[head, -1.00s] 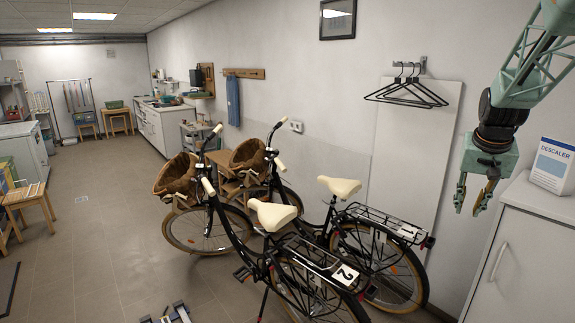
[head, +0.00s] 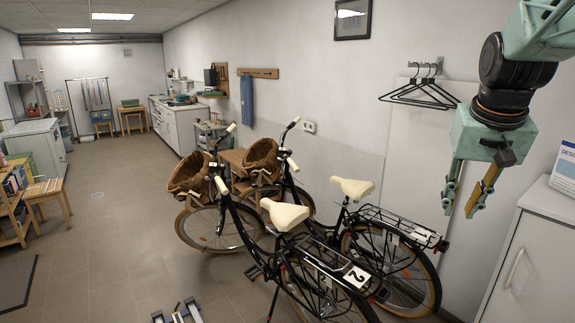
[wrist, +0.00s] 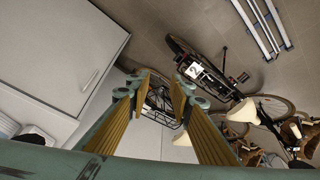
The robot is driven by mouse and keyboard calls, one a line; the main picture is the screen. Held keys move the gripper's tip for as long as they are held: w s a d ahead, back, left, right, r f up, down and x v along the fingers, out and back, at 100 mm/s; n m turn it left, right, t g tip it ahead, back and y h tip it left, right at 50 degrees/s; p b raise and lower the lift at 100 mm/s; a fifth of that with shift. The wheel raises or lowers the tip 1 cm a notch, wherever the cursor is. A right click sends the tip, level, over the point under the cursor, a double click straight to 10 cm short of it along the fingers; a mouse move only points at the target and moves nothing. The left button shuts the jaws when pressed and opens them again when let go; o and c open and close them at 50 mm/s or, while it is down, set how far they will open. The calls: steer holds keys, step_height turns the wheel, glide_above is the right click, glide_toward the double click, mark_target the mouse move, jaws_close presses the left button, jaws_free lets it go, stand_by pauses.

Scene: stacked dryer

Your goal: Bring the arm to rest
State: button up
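My gripper (head: 467,196) hangs at the upper right of the head view, pointing down. Its two fingers are apart with nothing between them. It is in the air in front of the wall, left of the white cabinet and above the rear of the bicycles. In the wrist view, my gripper (wrist: 160,90) also shows its two yellow-padded fingers spread, with a clear gap between the tips. Through and beyond the gap a bicycle rack and the floor show well below.
Two black bicycles, the front one (head: 285,216) and the rear one (head: 355,190), stand below. The white cabinet (head: 535,258) with a descaler box (head: 566,168) is at right. Black hangers (head: 420,92) hang on the wall. Open floor (head: 110,230) lies at left.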

steer(key=s+a+n, duration=0.1)
steer(key=s+a, duration=0.5)
steer(key=s, duration=0.5)
steer(key=s+a+n+y, duration=0.1)
steer(key=s+a, duration=0.5)
steer(key=s, duration=0.4)
steer(key=s+a+n, duration=0.2)
steer(key=s+a, duration=0.4)
steer(key=s, duration=0.5)
steer(key=shift+s+a+f+y, duration=0.25)
steer(key=shift+s+f+y, duration=0.1)
steer(key=shift+f, duration=0.1)
